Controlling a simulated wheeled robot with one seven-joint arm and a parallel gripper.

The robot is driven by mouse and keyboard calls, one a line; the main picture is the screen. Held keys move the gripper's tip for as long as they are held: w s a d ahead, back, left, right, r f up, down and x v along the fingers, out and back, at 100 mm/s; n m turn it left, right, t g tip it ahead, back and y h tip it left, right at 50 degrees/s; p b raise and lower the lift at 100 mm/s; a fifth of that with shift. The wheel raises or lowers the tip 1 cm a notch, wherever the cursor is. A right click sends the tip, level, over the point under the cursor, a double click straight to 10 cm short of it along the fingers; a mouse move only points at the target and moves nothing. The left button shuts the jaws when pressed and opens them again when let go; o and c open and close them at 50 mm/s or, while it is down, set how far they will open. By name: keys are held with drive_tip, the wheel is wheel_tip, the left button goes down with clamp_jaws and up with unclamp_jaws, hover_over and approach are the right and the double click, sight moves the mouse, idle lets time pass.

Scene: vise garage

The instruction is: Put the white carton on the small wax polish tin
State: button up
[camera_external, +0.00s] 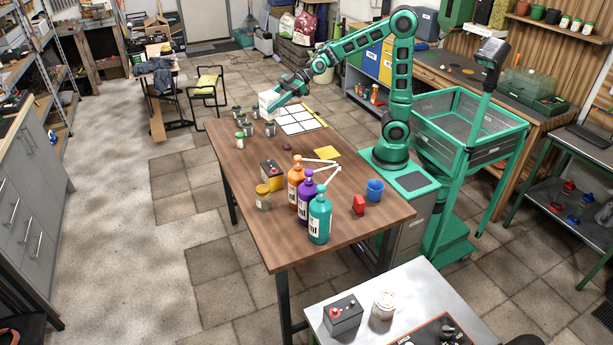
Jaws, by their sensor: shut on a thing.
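My green arm reaches over the far end of the wooden table. My gripper (274,107) is shut on a white carton (268,101), which looks held above the table among several small tins or jars. The nearest of these, a dark-topped one (270,128), stands just below the carton in the picture. Another with a green top (239,137) stands to the left. The labels are too small to read, so I cannot tell which is the small wax polish tin. The exact gap under the carton is hard to judge.
A white grid sheet (300,120) lies right of the carton on the wooden table (235,165). Nearer are a yellow-and-black battery (271,176), an amber jar (263,198), orange (295,185), purple (306,203) and teal (319,220) bottles, and a blue cup (375,190).

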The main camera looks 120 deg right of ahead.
drive_tip(key=shift+w+a+r, duration=0.1)
drive_tip(key=shift+r, duration=0.85)
drive_tip(key=w+a+f+n+g+y, duration=0.1)
drive_tip(key=w+a+n+g+y, duration=0.15)
drive_tip(key=a, duration=1.95)
drive_tip(key=w+a+n+g+y, duration=0.15)
drive_tip(key=a+n+y, duration=0.25)
drive_tip(key=a, duration=1.8)
drive_tip(key=s+a+n+g+y, duration=0.1)
drive_tip(key=s+a+n, duration=0.1)
drive_tip(key=s+a, duration=0.8)
drive_tip(key=s+a+n+g+y, duration=0.15)
drive_tip(key=s+a, duration=0.35)
drive_tip(key=a, duration=0.8)
drive_tip(key=s+a+n+g+y, duration=0.1)
drive_tip(key=s+a+g, duration=0.1)
drive_tip(key=s+a, duration=0.8)
hover_over(386, 300)
wheel_tip(386, 300, down, 25)
drive_tip(key=shift+f+t, duration=0.35)
drive_tip(key=shift+f, duration=1.65)
